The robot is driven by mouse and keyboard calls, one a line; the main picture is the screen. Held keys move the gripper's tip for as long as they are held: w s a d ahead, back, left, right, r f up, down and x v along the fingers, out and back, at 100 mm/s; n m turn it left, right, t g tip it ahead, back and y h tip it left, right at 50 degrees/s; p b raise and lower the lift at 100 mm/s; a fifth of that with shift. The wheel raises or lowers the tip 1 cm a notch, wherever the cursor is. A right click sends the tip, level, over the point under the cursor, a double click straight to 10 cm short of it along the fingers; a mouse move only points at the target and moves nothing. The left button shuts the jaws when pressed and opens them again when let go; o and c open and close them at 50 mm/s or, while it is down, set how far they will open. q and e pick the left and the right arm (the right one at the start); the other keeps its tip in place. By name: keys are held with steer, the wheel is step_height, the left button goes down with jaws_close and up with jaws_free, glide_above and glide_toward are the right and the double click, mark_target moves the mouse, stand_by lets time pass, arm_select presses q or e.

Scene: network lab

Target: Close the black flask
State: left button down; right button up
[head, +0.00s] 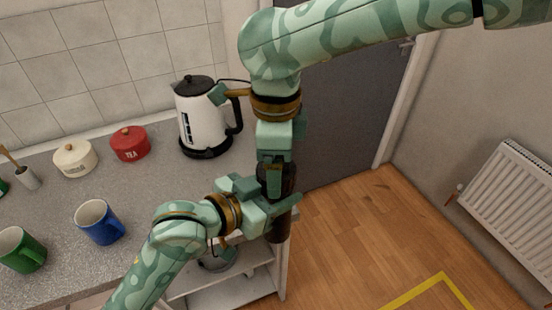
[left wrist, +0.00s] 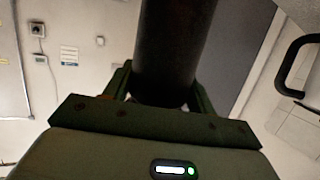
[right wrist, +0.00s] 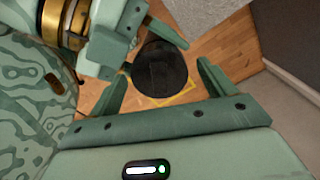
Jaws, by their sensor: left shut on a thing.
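The black flask (head: 281,229) is held upright over the gap beside the counter's end. My left gripper (head: 272,206) is shut around its body; the left wrist view shows the dark cylinder (left wrist: 172,45) between the fingers (left wrist: 163,88). My right gripper (head: 276,170) points down from above at the flask's top. In the right wrist view its fingers (right wrist: 163,88) are spread, with the round black top (right wrist: 160,70) between and beyond them, with gaps at the sides. I cannot tell whether that top is a cap or how tightly it sits.
A white kettle (head: 196,120) stands at the counter's back right. A red tea pot (head: 130,144), a cream pot (head: 75,158), a blue mug (head: 98,222) and a green mug (head: 20,250) stand on the grey counter (head: 155,190). Wooden floor (head: 345,240) lies open to the right.

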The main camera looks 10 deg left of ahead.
steer(key=shift+r, duration=2.3)
steer(key=shift+c, duration=0.4)
